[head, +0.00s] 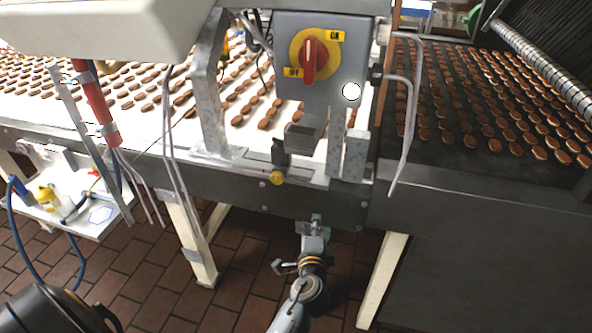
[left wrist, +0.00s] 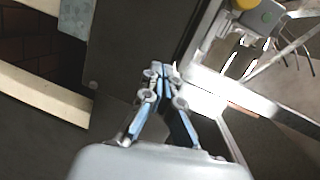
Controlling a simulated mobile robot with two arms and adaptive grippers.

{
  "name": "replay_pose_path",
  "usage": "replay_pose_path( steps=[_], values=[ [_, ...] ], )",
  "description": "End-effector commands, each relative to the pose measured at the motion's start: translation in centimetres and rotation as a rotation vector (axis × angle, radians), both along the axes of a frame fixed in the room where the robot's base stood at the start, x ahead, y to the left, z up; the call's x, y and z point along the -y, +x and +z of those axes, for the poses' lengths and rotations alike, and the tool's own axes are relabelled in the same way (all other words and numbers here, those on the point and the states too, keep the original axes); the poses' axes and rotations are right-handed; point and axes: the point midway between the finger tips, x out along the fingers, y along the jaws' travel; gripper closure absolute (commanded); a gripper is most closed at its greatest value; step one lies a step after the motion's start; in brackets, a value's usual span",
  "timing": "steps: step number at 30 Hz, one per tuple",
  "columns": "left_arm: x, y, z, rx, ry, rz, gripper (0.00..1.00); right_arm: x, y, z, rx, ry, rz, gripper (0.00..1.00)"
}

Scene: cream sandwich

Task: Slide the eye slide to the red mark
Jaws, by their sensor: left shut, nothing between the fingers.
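The eye slide is a small dark bracket (head: 281,155) with a yellow knob (head: 277,177), on a pale metal rail at the conveyor's front edge, below the switch box. The yellow knob also shows at the top of the left wrist view (left wrist: 245,3). My left gripper (head: 316,220) is below and to the right of the knob, in front of the conveyor's dark side, apart from the slide. In the left wrist view its fingers (left wrist: 158,70) are together and empty. My right gripper is in neither view.
A grey switch box (head: 345,68) with a red and yellow rotary switch (head: 309,61) stands above the rail. Metal posts and hanging cables flank it. Rows of brown biscuits lie on the white belt (head: 150,118). A small white shelf (head: 100,226) holds bottles at left.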

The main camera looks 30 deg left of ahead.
Motion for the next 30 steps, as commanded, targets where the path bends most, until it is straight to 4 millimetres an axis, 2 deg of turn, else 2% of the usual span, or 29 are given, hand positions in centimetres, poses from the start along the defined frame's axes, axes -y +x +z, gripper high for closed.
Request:
replay_pose_path(
  steps=[1,3,6,11,24,30],
  values=[
    [-0.7,0.2,2.9,0.045,0.045,0.024,1.0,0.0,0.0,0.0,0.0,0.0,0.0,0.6],
    [-1.4,0.3,5.7,0.085,0.098,0.053,1.0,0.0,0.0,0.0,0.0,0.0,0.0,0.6],
    [-2.0,0.2,7.7,0.112,0.134,0.074,1.0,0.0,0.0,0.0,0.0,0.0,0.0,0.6],
    [-2.7,1.5,8.3,0.117,0.146,0.078,1.0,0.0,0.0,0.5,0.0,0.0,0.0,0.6],
    [-6.9,9.4,8.2,0.116,0.143,0.077,1.0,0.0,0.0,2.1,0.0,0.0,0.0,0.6],
    [-9.7,8.3,8.1,0.115,0.141,0.076,1.0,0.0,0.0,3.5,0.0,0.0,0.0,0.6]
  ],
)
